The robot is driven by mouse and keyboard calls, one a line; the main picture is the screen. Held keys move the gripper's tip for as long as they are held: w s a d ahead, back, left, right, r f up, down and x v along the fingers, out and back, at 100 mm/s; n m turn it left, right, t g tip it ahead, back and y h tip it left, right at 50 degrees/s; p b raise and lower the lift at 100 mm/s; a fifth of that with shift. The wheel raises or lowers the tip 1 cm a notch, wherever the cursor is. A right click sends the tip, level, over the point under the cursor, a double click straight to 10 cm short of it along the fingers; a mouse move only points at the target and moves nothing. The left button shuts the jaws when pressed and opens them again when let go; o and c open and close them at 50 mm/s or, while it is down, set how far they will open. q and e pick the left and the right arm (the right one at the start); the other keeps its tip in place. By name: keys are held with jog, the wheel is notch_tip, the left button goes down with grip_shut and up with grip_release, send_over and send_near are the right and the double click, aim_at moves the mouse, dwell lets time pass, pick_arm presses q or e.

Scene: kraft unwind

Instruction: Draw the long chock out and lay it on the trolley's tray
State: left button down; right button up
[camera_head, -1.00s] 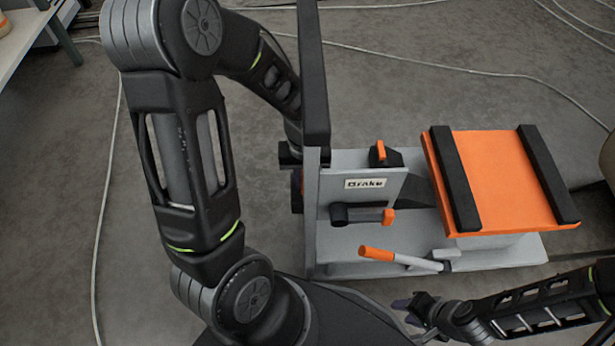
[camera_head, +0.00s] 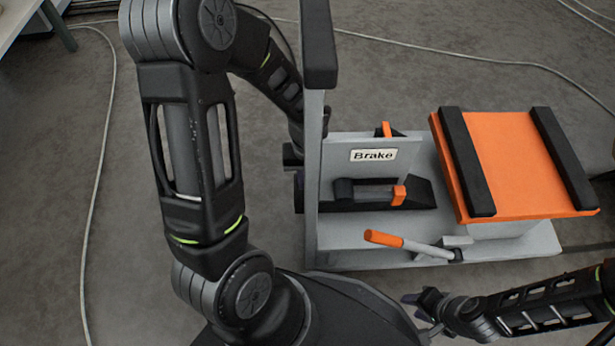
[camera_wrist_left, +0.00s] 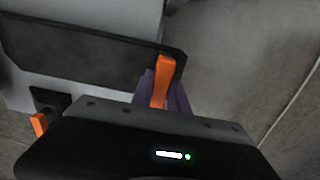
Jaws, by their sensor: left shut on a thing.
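In the left wrist view a long dark chock (camera_wrist_left: 90,50) lies against a pale surface, with an upright orange handle at its right end. My left gripper (camera_wrist_left: 162,88) is shut on that handle between purple fingers. In the head view this gripper is mostly hidden behind the grey upright. A black wedge (camera_head: 421,190) shows low in front of the Brake plate, beside an orange-ended part (camera_head: 398,195); I cannot tell whether it is the held chock. The orange tray (camera_head: 515,160), with two black strips, is bare. My right gripper (camera_head: 414,306) is empty, fingers apart, in front of the trolley.
The grey upright (camera_head: 314,150) with its black top stands between my left arm and the tray. A lever with an orange grip (camera_head: 384,239) sticks out at the front. A second orange tab (camera_head: 386,130) rises behind the Brake plate (camera_head: 374,155). Cables cross the floor.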

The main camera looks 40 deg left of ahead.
pick_arm(q)
jog(key=shift+w+d+f+b, duration=0.1)
jog(key=shift+w+d+b, duration=0.15)
jog(key=shift+w+d, duration=0.75)
jog(key=shift+w+d+b, duration=0.25)
jog(key=shift+w+d, duration=0.5)
jog(key=shift+d, duration=0.45)
jog(key=c, duration=1.2)
grip_release()
jog(key=shift+s, duration=0.1)
notch_tip(320, 180, up, 8)
jog(key=p, duration=0.3)
jog(key=shift+f, duration=0.15)
